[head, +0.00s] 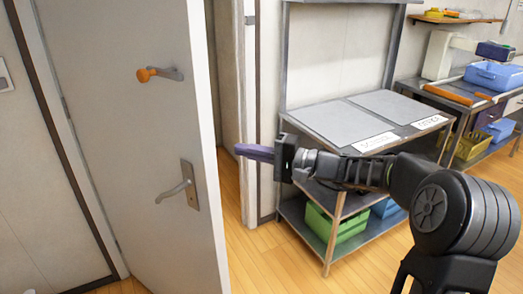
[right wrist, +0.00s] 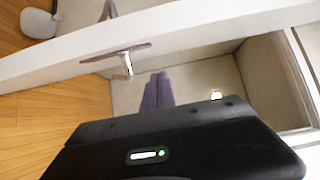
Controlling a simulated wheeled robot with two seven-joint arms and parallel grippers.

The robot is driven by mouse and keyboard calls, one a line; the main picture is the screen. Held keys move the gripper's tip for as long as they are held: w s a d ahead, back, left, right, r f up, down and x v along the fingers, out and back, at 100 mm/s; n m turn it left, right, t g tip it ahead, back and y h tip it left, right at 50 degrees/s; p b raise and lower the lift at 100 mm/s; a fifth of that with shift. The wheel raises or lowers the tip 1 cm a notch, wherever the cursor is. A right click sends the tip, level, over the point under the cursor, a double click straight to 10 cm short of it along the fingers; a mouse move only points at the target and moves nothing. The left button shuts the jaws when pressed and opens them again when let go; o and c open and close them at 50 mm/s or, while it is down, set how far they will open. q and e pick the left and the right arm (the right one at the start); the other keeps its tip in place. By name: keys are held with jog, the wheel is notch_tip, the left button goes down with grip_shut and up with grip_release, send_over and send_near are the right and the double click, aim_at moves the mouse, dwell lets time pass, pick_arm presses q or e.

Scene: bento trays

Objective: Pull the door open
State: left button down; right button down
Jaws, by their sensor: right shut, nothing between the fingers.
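The light grey door (head: 130,130) stands partly open on the left of the head view, with a gap between its free edge and the frame (head: 247,120). A metal lever handle (head: 180,190) sits low near that edge, and an orange knob (head: 148,74) sits higher. My right gripper (head: 238,150) has purple fingers, which are shut and empty, and points left in front of the gap, apart from the handle in the picture. In the right wrist view its fingers (right wrist: 158,78) point towards the door's edge (right wrist: 200,30), and a metal handle (right wrist: 122,57) shows beyond. My left gripper is out of view.
A metal shelf table (head: 340,118) with grey mats stands right of the doorway, behind my right arm. A green bin (head: 325,222) is on its lower shelf. A bench with a blue bin (head: 490,75) is farther right. Wooden floor (head: 265,265) is clear below the gripper.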

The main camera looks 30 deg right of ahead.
pick_arm(q)
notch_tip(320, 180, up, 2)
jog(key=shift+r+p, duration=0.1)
jog(key=shift+p, duration=0.7)
pick_arm(e)
jog(key=a, duration=0.6)
jog(key=shift+w, duration=0.3)
